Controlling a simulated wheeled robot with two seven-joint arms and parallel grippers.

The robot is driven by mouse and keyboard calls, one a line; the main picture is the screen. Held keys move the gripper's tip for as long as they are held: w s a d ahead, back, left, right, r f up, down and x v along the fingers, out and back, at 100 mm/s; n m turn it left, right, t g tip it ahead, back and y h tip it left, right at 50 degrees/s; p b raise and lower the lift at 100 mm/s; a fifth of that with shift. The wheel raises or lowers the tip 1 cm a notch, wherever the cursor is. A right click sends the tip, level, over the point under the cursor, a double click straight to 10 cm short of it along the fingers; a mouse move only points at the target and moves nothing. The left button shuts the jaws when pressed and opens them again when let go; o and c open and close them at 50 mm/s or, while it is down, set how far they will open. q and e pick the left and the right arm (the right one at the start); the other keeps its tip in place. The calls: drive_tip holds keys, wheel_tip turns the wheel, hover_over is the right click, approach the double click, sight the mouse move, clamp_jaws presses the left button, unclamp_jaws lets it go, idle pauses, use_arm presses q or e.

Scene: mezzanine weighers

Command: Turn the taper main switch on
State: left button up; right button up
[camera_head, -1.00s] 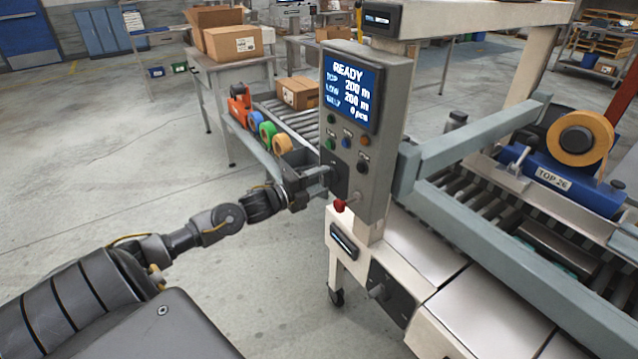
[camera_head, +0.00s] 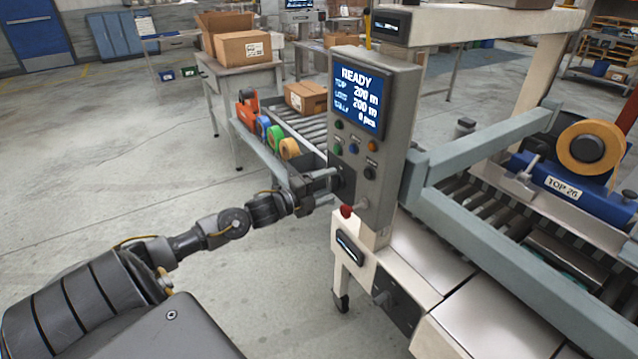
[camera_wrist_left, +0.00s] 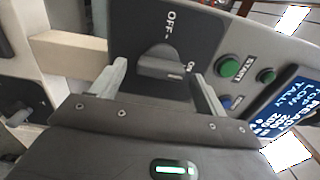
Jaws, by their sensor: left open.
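The taper main switch (camera_wrist_left: 162,64) is a grey rotary knob on a black plate with OFF and ON labels, seen in the left wrist view. My left gripper (camera_wrist_left: 158,76) is open, with one finger on each side of the knob; I cannot tell whether either touches it. In the head view my left gripper (camera_head: 333,181) reaches the lower left of the grey control panel (camera_head: 397,140) and hides most of the switch. The panel's screen (camera_head: 358,95) reads READY. My right gripper is not in view.
A red knob (camera_head: 347,211) sticks out just below the gripper. Green, blue, orange and black buttons sit above and beside the switch; a green button (camera_wrist_left: 228,66) is close to one finger. A roller conveyor with tape rolls (camera_head: 289,148) lies behind. Left floor is clear.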

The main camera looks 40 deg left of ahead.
use_arm(q)
drive_tip(key=v, duration=1)
drive_tip(key=shift+s+b, duration=0.3)
drive_tip(key=shift+b, duration=0.05)
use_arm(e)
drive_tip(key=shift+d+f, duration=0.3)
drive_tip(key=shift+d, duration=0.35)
use_arm(q)
drive_tip(key=shift+a, duration=0.1)
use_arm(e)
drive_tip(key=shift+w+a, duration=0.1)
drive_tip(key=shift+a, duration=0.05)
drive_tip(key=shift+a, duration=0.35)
use_arm(q)
drive_tip(key=shift+r, duration=0.1)
